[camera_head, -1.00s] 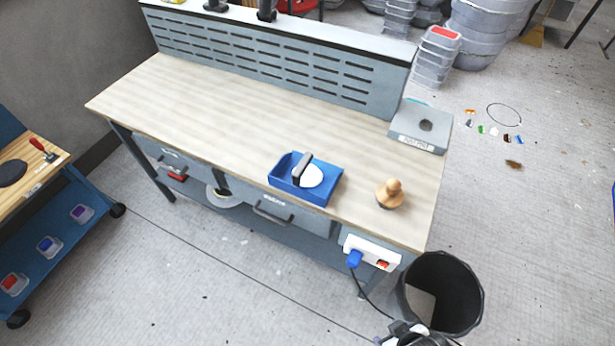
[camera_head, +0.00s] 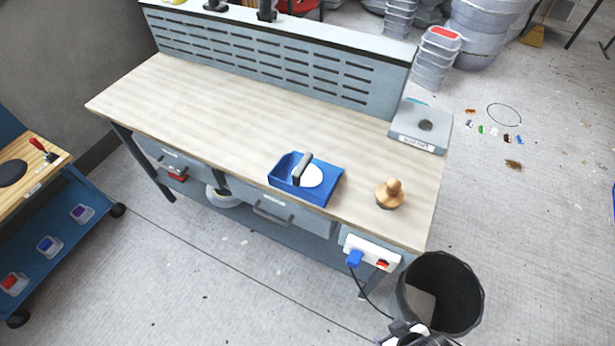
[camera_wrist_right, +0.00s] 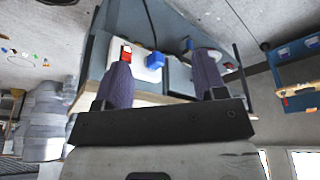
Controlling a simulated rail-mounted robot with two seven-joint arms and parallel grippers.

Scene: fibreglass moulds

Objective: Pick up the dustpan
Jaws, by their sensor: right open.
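The blue dustpan (camera_head: 322,193) lies on the workbench near its front edge, right of the middle. A dark grey handle (camera_head: 302,170) stands over it, and a white round patch shows inside it. My right gripper (camera_head: 408,334) is at the bottom edge of the head view, in front of and below the bench, well apart from the dustpan and partly cut off. In the right wrist view my right gripper (camera_wrist_right: 164,62) has its two fingers wide apart with nothing held between them. My left gripper is not in view.
A wooden-knobbed brush (camera_head: 389,194) stands right of the dustpan on the workbench (camera_head: 210,115). A grey box (camera_head: 420,126) sits at the bench's right end. A socket box (camera_head: 370,250) hangs on the front, beside a black bin (camera_head: 440,290). The bench's left side is clear.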

